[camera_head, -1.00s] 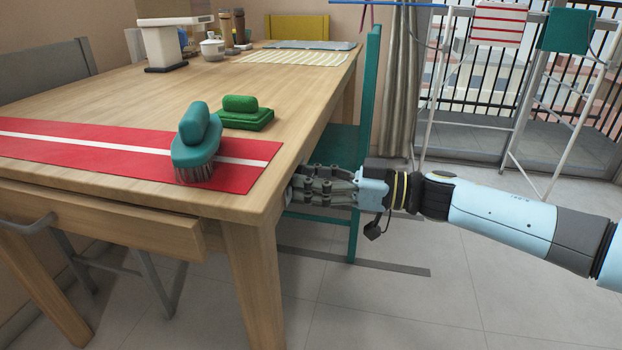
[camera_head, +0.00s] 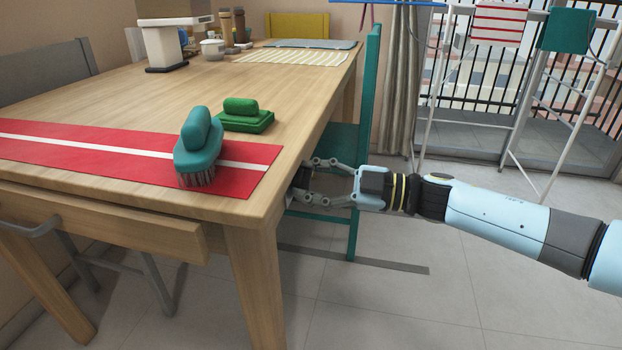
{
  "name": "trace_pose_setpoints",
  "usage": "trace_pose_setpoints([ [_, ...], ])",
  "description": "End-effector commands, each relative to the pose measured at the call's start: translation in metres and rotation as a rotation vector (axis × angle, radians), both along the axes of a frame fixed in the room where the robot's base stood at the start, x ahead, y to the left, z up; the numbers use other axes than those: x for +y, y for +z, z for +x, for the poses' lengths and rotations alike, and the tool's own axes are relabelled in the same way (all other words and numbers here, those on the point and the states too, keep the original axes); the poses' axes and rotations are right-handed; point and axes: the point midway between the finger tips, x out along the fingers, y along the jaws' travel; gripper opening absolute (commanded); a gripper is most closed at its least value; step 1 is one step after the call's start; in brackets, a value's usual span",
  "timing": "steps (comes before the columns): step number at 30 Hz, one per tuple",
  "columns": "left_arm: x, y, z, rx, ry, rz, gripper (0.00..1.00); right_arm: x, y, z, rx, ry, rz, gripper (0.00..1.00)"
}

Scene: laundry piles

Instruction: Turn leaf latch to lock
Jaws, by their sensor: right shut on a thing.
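My right gripper (camera_head: 303,181) reaches in from the right, at the side of the wooden table (camera_head: 120,85), just under the edge of the top near the front right leg. Its two fingers now show one above the other and are shut on a small part there, which I take to be the leaf latch. The fingertips and the table's side hide the latch, so its exact angle cannot be told. My left gripper is not in view.
A teal brush (camera_head: 199,145) and a green brush (camera_head: 243,115) stand near the table's right edge, the teal one on a red runner (camera_head: 80,150). A teal chair (camera_head: 367,120) stands close behind my right gripper. The floor at front right is clear.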

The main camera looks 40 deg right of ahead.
Motion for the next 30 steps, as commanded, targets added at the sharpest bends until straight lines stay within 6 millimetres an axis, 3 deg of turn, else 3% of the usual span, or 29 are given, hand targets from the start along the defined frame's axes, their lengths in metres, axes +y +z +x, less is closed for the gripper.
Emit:
trace_pose_setpoints([
  [18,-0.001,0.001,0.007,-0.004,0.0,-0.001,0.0,0.0,0.0,0.0,-0.371,0.0,-0.437,0.06],
  [30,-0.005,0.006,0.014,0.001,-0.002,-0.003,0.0,-0.001,0.0,0.0,-0.535,0.0,-0.631,0.06],
])
